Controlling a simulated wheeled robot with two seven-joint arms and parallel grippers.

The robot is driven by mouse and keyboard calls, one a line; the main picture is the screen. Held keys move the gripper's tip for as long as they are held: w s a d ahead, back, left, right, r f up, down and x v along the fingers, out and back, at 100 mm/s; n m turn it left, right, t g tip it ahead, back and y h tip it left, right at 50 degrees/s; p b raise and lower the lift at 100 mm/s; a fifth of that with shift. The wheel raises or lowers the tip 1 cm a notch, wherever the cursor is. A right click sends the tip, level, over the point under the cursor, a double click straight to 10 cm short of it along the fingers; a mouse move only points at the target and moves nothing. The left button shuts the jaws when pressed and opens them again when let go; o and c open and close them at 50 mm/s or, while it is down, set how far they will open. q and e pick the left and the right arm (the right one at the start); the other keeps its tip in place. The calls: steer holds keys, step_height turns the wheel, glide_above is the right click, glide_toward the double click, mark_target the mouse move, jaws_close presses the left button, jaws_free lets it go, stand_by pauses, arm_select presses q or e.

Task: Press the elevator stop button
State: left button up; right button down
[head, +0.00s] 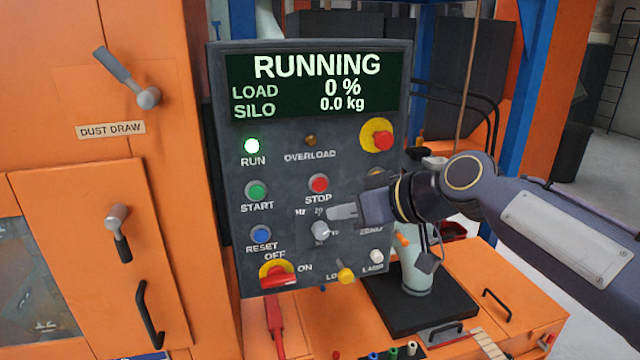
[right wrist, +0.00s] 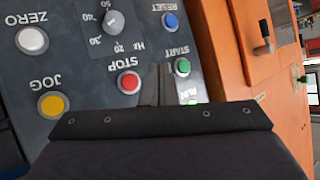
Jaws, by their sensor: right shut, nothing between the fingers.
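The red stop button (head: 319,184) sits in the middle of the dark control panel (head: 225,220), above its STOP label. It also shows in the right wrist view (right wrist: 129,82), where the panel appears upside down. My right gripper (head: 332,213) is shut and empty, in front of the panel, just below and right of the stop button in the head view. In the right wrist view its fingers (right wrist: 157,84) show between the stop and start buttons. I cannot tell the gap to the panel. The left gripper is not in view.
The display (head: 315,85) reads RUNNING, and the green RUN lamp (head: 252,146) is lit. Nearby are the green start button (head: 256,191), blue reset button (head: 261,234), grey knob (head: 320,231) and red-on-yellow button (head: 377,136). Orange cabinet (head: 150,180) stands left.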

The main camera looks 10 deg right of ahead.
mark_target(331, 191)
steer(key=shift+w+a+p, duration=0.1)
steer(key=shift+w+p, duration=0.6)
steer(key=shift+w, duration=3)
steer(key=shift+w, duration=0.1)
steer(key=shift+w, duration=0.3)
steer(key=shift+w, duration=0.4)
steer(key=shift+s, duration=0.15)
steer(key=shift+s+b, duration=0.45)
steer(key=shift+s, duration=0.25)
